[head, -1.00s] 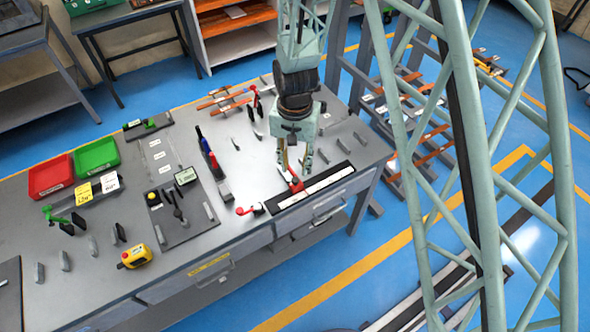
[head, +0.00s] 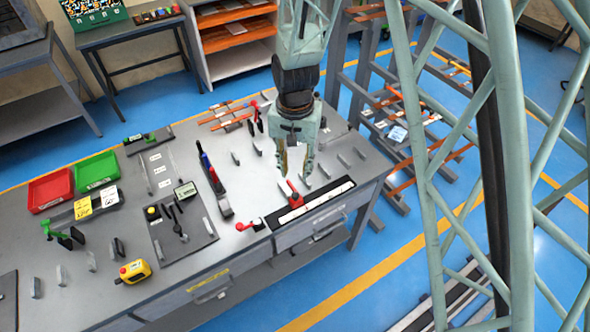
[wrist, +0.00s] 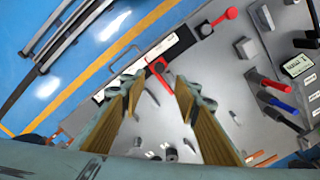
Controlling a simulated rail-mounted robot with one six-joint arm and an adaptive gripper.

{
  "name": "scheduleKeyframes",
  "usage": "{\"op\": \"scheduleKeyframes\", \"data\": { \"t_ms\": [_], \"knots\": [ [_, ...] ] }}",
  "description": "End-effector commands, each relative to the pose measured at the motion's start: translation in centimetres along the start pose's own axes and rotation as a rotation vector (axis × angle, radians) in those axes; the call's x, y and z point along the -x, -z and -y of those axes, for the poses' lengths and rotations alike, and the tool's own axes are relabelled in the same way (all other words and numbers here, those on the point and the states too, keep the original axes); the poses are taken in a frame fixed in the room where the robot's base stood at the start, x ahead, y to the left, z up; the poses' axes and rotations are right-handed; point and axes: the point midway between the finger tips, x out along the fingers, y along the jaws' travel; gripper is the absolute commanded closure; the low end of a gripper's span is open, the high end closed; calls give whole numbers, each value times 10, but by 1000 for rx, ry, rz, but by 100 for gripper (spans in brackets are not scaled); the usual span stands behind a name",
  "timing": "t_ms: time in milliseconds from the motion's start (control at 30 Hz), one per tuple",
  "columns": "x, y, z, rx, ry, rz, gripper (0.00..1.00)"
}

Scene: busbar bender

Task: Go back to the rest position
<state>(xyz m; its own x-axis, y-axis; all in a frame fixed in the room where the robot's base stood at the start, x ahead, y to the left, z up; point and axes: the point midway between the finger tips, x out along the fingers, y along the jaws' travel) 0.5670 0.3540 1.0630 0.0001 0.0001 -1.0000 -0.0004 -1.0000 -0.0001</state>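My gripper (head: 294,160) hangs at the end of my arm over the right part of the grey workbench (head: 240,270). In the wrist view my gripper (wrist: 155,100) has its two fingers with brown pads spread wide, with nothing held between them. A red-handled tool (head: 293,194) lies on the bench below the fingertips, beside a long black-and-white strip (head: 318,203) at the front edge. In the wrist view the red-handled tool (wrist: 158,68) shows beyond and between the fingers, apart from them.
A red bin (head: 50,190) and a green bin (head: 97,171) stand at the bench's left. A yellow box (head: 134,271) and a dark tool board (head: 180,225) lie nearer. A rack with copper-coloured bars (head: 420,130) stands right of the bench. Blue floor is open in front.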

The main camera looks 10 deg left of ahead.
Motion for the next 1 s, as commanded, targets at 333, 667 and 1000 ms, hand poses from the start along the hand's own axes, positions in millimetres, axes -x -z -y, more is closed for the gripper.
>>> {"op": "scheduleKeyframes", "data": {
  "t_ms": [333,667,1000],
  "knots": [
    [0,0,0,0,0,0,71],
    [20,5,-12,-3,11,-13,71],
    [69,12,-45,-5,36,-46,71]
  ]
}}
